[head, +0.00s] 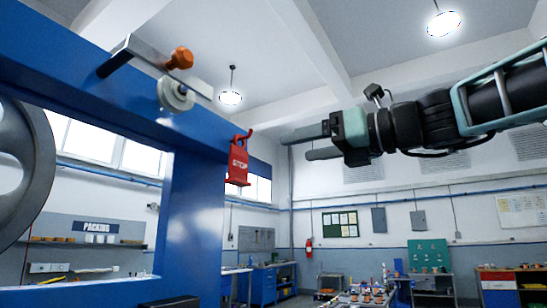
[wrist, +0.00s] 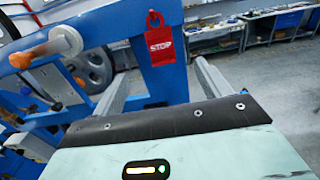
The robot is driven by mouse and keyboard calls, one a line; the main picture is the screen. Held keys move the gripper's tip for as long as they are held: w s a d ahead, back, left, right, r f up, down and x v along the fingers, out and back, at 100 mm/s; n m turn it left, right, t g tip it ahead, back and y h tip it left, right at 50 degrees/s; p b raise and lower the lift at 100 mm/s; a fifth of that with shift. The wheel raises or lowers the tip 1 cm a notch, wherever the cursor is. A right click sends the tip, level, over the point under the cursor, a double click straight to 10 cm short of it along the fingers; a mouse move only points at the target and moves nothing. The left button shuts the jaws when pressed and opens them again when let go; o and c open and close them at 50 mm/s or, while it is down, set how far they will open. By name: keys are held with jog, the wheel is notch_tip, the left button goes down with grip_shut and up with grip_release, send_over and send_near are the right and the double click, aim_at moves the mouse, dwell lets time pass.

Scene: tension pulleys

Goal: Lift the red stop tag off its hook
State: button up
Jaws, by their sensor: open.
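The red stop tag (head: 238,165) hangs from a red hook (head: 245,135) on the blue machine frame (head: 195,215), its white STOP lettering showing. In the wrist view the stop tag (wrist: 160,48) hangs on the blue post, beyond my fingers and roughly between them in the picture. My gripper (head: 305,144) is to the right of the tag in the head view, fingers pointing left towards the frame. In the wrist view my gripper (wrist: 158,85) has its two grey fingers wide apart, with nothing between them. The fingers do not appear to touch the tag.
An orange knob (head: 180,58) and a pale roller (head: 176,94) stick out from the frame's upper beam, left of the tag. A large grey wheel (head: 28,170) is at the far left. Workbenches stand well behind. The air around my gripper looks clear.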

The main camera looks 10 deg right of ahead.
aim_at(240, 161)
jog(key=p+x, duration=0.6)
jog(key=x, duration=1.1)
jog(key=shift+w+a, duration=0.1)
jog(key=shift+a, duration=0.1)
jog(key=c, duration=1.1)
